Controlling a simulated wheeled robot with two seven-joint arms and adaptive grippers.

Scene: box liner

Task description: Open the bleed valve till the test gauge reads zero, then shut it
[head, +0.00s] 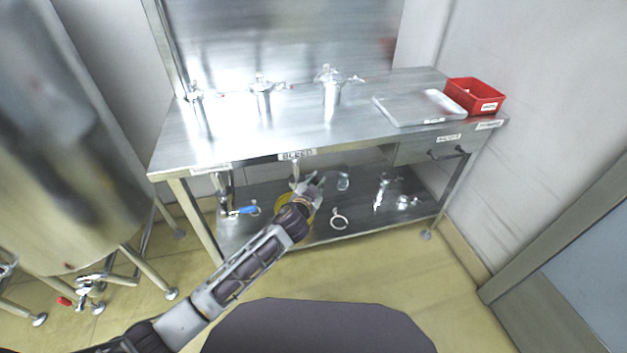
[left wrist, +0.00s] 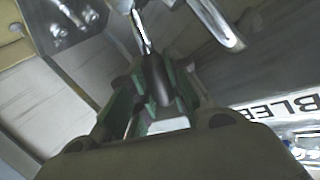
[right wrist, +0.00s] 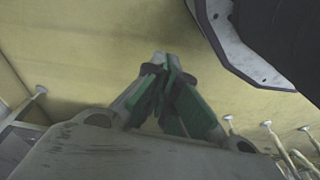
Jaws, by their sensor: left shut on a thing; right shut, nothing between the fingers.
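My left gripper (head: 314,186) is under the front edge of the bench, just below the BLEED label (head: 297,155). In the left wrist view its fingers (left wrist: 155,95) are shut on a black-gripped lever (left wrist: 157,75) with a bright metal stem. I take this lever as the bleed valve's handle; the valve body is mostly out of view or hidden. A yellow round thing (head: 281,207) is partly hidden behind the gripper; I cannot tell what it is. No gauge reading can be made out. My right gripper (right wrist: 165,65) is shut and empty above the yellow floor.
The steel bench (head: 230,145) carries several metal fittings, a metal tray (head: 400,115) and a red bin (head: 480,92). A blue-handled valve (head: 247,210) hangs left of my gripper. Loose parts, including a clamp ring (head: 339,218), lie on the lower shelf. A large tank (head: 70,190) stands left.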

